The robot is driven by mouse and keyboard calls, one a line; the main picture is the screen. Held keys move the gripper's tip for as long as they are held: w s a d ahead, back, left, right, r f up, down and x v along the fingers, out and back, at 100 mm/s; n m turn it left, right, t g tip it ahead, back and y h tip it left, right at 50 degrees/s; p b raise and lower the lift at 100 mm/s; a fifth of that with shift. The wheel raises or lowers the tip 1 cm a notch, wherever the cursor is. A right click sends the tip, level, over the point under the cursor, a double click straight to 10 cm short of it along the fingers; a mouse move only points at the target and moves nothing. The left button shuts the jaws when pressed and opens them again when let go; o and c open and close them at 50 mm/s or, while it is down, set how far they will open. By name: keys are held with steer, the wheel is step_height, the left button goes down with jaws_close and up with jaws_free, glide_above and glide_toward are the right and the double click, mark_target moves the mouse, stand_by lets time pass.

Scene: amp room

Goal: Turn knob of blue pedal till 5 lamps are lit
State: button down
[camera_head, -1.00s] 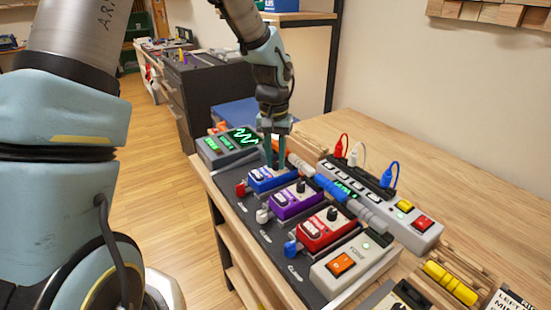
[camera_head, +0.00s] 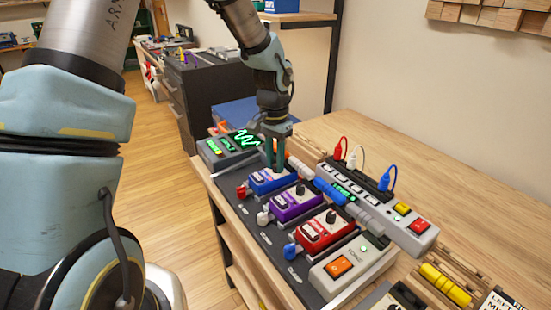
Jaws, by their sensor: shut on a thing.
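The blue pedal (camera_head: 267,182) sits on the dark board at the far end of the row of pedals. My gripper (camera_head: 276,165) points down over it, its two fingers close together at the pedal's top. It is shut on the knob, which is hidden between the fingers. A grey unit (camera_head: 232,158) beyond the pedal has a green wave display (camera_head: 246,138) and small lit green lamps (camera_head: 217,146) to its left. The lamps are too small to count surely.
A purple pedal (camera_head: 290,206) and a red pedal (camera_head: 322,235) stand nearer in the row. A grey tone box (camera_head: 352,263) with an orange switch is at the near end. A power strip (camera_head: 370,210) with plugs lies to the right.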

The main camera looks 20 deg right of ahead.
mark_target(275, 165)
steer(key=shift+m, duration=0.5)
steer(key=c, duration=1)
jaws_free()
steer(key=shift+r, duration=0.15)
step_height(275, 165, up, 11)
steer(key=b, duration=0.1)
steer(key=shift+w+f, duration=0.2)
